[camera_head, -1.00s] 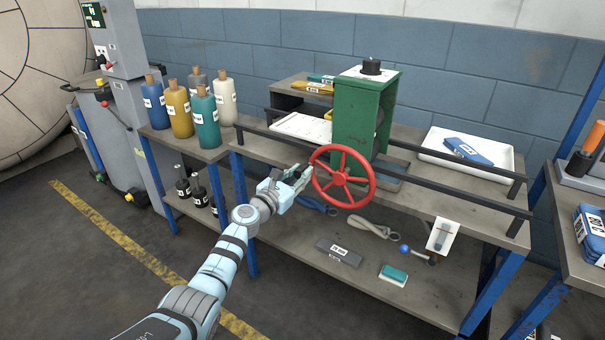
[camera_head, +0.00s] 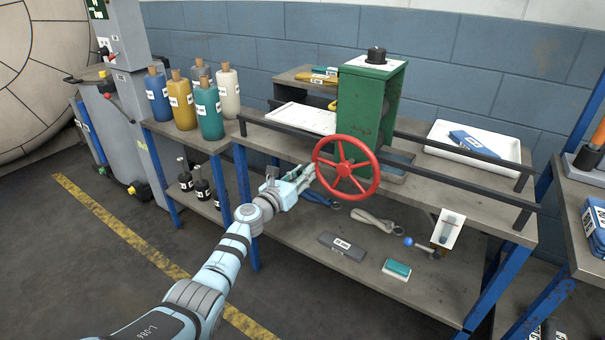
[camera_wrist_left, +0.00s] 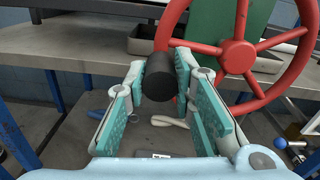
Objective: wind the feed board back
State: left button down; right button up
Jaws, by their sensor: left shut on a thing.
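The red handwheel (camera_head: 347,167) is on the front of the green housing (camera_head: 371,105), which stands across two dark rails on the bench. My left gripper (camera_head: 307,176) is at the wheel's left rim, a little below hub height. In the left wrist view its teal-padded fingers (camera_wrist_left: 160,90) are shut around a black cylindrical handle (camera_wrist_left: 158,76) beside the red rim (camera_wrist_left: 170,30). A flat white board (camera_head: 300,117) lies by the rails left of the housing; I cannot tell whether it is the feed board. My right gripper is not in view.
Capped bottles (camera_head: 208,110) stand on the left stand. A white tray (camera_head: 475,150) with a blue item sits at the right of the bench. The lower shelf (camera_head: 310,250) holds straps, a dark block and a teal-topped block. Floor is free at the front left.

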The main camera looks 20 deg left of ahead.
pick_arm(q)
jog(key=c, duration=1.4)
grip_release()
jog(key=shift+f, duration=0.1)
jog(key=shift+o, duration=0.3)
jog(key=shift+d, duration=0.15)
jog(key=shift+s, duration=0.3)
jog(key=s+a, duration=0.1)
jog(key=s, duration=1)
jog(key=shift+s+a, duration=0.2)
jog(key=shift+a, duration=0.15)
